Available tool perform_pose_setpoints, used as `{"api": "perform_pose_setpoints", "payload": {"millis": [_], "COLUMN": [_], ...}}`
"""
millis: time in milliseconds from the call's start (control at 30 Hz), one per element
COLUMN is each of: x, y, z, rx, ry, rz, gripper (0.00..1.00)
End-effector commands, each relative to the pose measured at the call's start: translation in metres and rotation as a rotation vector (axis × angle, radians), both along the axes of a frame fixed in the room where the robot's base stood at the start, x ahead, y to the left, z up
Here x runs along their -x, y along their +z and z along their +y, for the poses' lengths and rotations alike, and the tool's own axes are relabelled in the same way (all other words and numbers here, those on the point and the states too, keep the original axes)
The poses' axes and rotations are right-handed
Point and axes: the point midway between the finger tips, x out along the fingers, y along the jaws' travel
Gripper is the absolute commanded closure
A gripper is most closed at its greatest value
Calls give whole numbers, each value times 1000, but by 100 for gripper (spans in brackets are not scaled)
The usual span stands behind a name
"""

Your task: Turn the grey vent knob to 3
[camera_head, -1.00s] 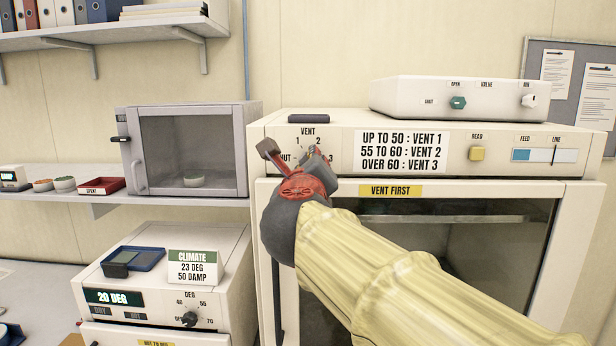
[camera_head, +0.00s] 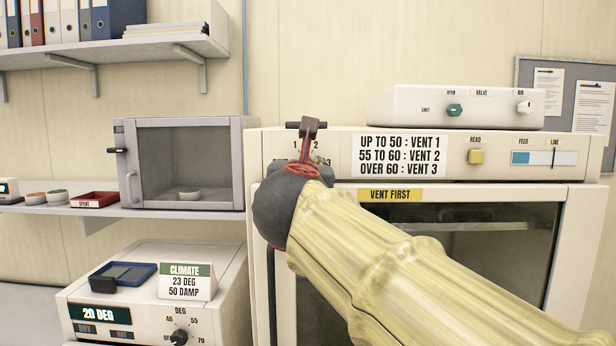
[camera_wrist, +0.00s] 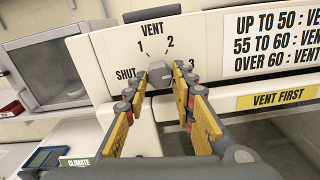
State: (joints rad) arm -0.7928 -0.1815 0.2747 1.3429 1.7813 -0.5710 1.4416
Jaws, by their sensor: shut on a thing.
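The grey vent knob (camera_wrist: 160,74) is on the oven's cream front panel, with SHUT, 1, 2 and 3 marked around it. In the wrist view my gripper (camera_wrist: 159,84) has one fingertip on each side of the knob and is shut on it. The knob's pointer seems to face up between 1 and 2, but the fingers hide part of it and I cannot tell exactly. In the head view my gripper (camera_head: 312,156) hides most of the knob and dial.
A dark bar handle (camera_wrist: 152,13) sits above the dial. A sign (camera_head: 400,156) right of it reads up to 50 vent 1, 55 to 60 vent 2, over 60 vent 3. The climate unit (camera_head: 230,270) at lower left shows 20 DEG, and its card (camera_head: 187,281) reads 23 DEG.

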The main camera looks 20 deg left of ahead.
Motion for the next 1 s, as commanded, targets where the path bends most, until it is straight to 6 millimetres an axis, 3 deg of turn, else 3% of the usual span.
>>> {"api": "perform_pose_setpoints", "payload": {"millis": [33, 733, 767, 1000], "x": [-1, -1, -1, -1], "y": [-7, -5, -5, -3], "z": [1, 2, 2, 1], "rx": [-15, -86, -86, -87], "ry": [-1, -1, -1, 0], "rz": [11, 28, 28, 25], "gripper": [100, 100, 74, 60]}}
